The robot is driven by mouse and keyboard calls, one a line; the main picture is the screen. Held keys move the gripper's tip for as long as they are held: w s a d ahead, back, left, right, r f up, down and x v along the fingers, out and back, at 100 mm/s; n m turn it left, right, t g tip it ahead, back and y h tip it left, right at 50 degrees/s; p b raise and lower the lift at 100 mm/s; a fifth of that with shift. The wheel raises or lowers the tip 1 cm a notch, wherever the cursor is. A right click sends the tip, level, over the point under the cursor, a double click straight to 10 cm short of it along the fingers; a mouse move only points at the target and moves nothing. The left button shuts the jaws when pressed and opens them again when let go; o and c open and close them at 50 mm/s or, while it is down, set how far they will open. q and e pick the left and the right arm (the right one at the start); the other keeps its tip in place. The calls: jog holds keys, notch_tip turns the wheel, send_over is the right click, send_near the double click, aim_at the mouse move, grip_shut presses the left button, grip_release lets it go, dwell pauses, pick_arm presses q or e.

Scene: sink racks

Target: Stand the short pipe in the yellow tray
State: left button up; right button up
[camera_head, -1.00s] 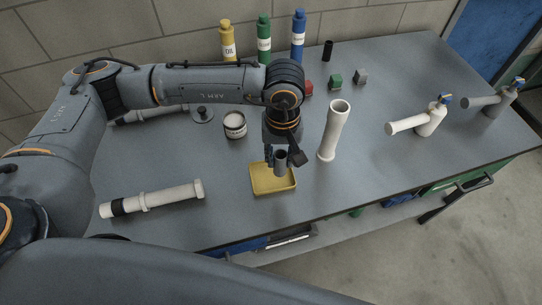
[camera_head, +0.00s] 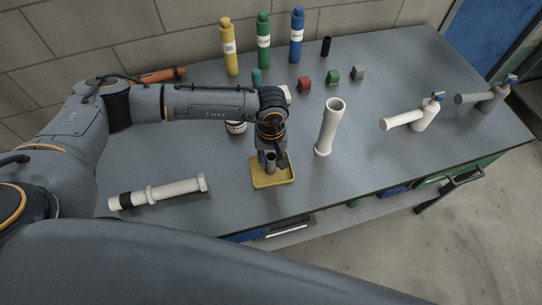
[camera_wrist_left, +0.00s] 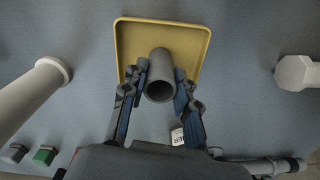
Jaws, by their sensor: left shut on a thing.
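The short pipe (camera_head: 270,164) is a dark grey, open-ended tube, held upright over the yellow tray. The left wrist view shows its round open end (camera_wrist_left: 160,90) between the fingers. My left gripper (camera_head: 267,157) is shut on the pipe; its fingers grip both sides in the wrist view (camera_wrist_left: 159,80). The shallow square yellow tray (camera_head: 287,178) lies on the bench and surrounds the pipe in the head view. Its rim also shows in the wrist view (camera_wrist_left: 205,45). The pipe's lower end is hidden, so I cannot tell if it touches the tray floor. My right gripper is not in view.
A tall white pipe (camera_head: 329,128) stands right of the tray. A white pipe (camera_head: 160,191) lies front left. A can (camera_head: 236,128) is partly behind my arm.

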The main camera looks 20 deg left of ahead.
pick_arm(q)
jog(key=shift+f, duration=0.2)
jog(key=o, duration=1)
jog(key=shift+r, duration=0.1)
jog(key=shift+o, duration=0.2)
jog(key=shift+r, duration=0.25)
notch_tip(320, 180, up, 12)
jog(key=b, duration=0.4)
jog(key=shift+b, duration=0.3)
jog(key=shift+f, duration=0.1)
